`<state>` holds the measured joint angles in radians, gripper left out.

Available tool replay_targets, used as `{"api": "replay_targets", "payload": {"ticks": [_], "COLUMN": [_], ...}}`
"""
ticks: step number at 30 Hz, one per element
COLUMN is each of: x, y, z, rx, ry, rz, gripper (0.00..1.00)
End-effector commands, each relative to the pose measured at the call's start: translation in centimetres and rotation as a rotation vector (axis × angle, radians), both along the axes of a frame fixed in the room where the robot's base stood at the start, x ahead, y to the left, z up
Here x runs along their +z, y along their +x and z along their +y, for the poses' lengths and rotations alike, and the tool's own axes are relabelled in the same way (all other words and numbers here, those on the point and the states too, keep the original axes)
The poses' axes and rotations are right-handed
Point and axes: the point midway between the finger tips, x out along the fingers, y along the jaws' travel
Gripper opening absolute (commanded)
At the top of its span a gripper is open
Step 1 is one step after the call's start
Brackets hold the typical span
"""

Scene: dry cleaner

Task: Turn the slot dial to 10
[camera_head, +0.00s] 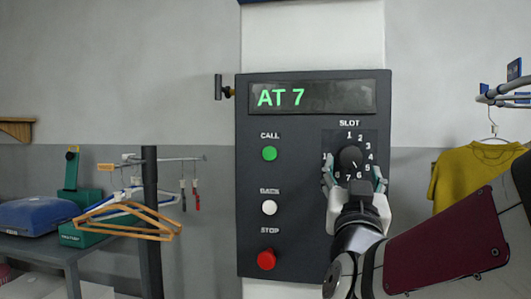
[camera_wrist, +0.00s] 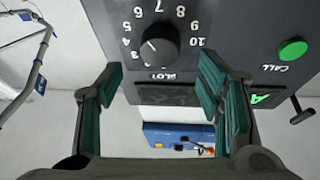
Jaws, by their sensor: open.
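The slot dial (camera_head: 350,158) is a round black knob on the dark control panel, ringed by white numbers. Its pale pointer mark faces lower right in the head view, roughly toward 5; the exact number is hard to read. The dial (camera_wrist: 158,46) shows upside down in the wrist view, clear of the fingers. My gripper (camera_head: 354,176) is open and empty in front of the panel, one finger on each side of the dial and slightly below it in the picture. Contact with the dial is not visible. My gripper hides part of the lower number ring. The display (camera_head: 312,97) reads "AT 7".
The panel also holds a green call button (camera_head: 269,153), a white button (camera_head: 269,207) and a red stop button (camera_head: 267,259). Wooden hangers (camera_head: 130,218) hang from a rack at left. A yellow shirt (camera_head: 475,174) hangs at right, beyond my arm.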

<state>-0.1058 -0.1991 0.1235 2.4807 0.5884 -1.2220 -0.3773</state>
Motion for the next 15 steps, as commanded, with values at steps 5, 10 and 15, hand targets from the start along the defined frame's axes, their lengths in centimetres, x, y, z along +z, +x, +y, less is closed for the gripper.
{"api": "replay_targets", "payload": {"ticks": [5, 10, 15], "x": [1.1, 1.7, 1.8], "y": [2.5, 3.8, 4.1], "z": [-1.0, -1.4, -1.6], "rx": [-0.001, 0.0, 0.0], "ry": [0.001, 0.0, 0.0], "rz": [0.0, -0.001, -0.001], "gripper": [0.61, 0.61, 0.61]}}
